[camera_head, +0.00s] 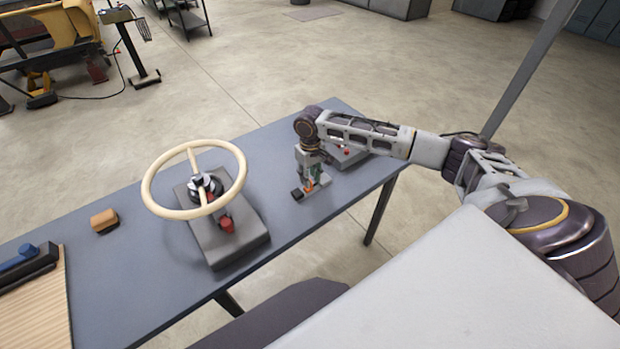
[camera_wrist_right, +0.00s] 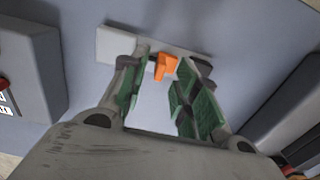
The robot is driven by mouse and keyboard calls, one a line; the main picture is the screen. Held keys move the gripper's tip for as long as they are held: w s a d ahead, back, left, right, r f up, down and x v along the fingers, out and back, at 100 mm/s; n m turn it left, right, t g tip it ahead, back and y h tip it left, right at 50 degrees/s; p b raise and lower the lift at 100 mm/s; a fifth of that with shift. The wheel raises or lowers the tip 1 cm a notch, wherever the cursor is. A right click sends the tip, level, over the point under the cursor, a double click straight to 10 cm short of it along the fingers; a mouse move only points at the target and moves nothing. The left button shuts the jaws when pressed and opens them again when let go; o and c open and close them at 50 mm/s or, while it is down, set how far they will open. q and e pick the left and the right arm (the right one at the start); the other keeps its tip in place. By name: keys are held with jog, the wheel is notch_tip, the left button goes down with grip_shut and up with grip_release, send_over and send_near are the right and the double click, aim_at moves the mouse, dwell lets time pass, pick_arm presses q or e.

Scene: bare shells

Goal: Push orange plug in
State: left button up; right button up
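The orange plug (camera_wrist_right: 166,67) sits against a light grey plate or bar (camera_wrist_right: 118,43) in the right wrist view. In the head view the plug (camera_head: 310,185) is a small orange spot, mostly hidden by my right gripper. My right gripper (camera_head: 311,178) points down over the far part of the table. In the right wrist view my right gripper (camera_wrist_right: 171,60) has its green-padded fingers apart, with the plug between or just beyond their tips. A gap shows on both sides of the plug. How deep the plug sits cannot be seen. My left gripper is not in view.
A cream steering wheel on a grey base (camera_head: 225,240) stands mid-table. A grey box (camera_head: 345,155) is just behind my right gripper. An orange-brown block (camera_head: 104,221) and a wooden board (camera_head: 40,310) with dark blue pieces lie at left. The blue-grey table (camera_head: 150,270) is otherwise mostly clear.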

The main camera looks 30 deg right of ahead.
jog(key=shift+f, duration=0.75)
grip_shut()
